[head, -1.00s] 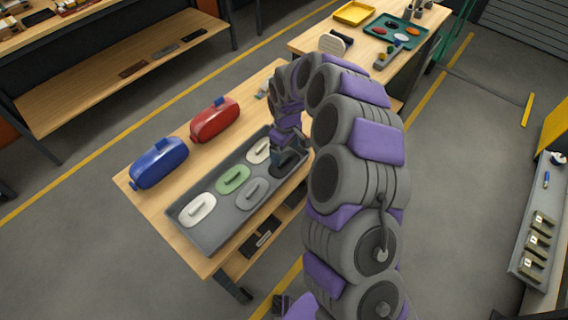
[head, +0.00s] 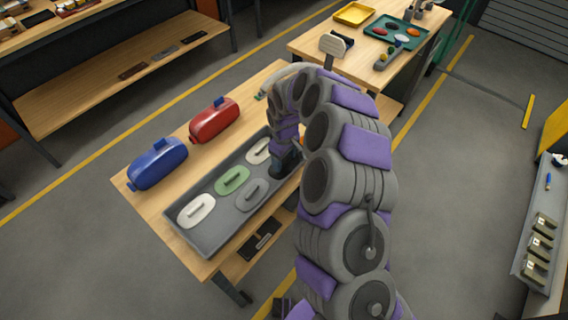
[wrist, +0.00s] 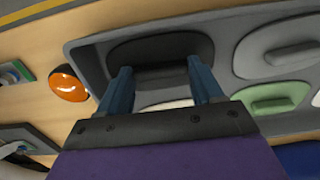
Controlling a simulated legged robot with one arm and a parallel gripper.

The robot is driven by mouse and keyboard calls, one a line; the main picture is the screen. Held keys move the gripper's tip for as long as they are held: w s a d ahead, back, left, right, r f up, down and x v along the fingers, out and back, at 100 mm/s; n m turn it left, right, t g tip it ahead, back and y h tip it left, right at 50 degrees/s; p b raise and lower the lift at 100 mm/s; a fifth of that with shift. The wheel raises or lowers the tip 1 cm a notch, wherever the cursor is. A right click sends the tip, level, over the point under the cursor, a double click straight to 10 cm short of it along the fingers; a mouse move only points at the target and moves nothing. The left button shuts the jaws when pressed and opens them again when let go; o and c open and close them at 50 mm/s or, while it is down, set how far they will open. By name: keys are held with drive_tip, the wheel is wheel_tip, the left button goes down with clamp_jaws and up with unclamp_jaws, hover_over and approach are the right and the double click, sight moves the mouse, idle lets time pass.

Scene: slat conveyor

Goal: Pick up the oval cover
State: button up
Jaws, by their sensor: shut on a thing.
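The grey tray (head: 205,248) on the near wooden table holds several oval covers, each with a raised grip bar. In the head view I see a white cover (head: 195,210), a green one (head: 232,180), a grey one (head: 251,194) and a cream one (head: 258,151). My gripper (head: 283,168) is at the tray's right end. In the wrist view a black oval cover (wrist: 160,48) lies in the tray, and my gripper (wrist: 162,82) is shut on its grip bar, one finger at each end.
A blue container (head: 158,163) and a red container (head: 214,119) stand along the table's left side. An orange round thing (wrist: 68,84) lies just outside the tray. A second table with a yellow tray (head: 354,14) and a green tray (head: 412,35) is behind.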

drive_tip(key=c, duration=0.5)
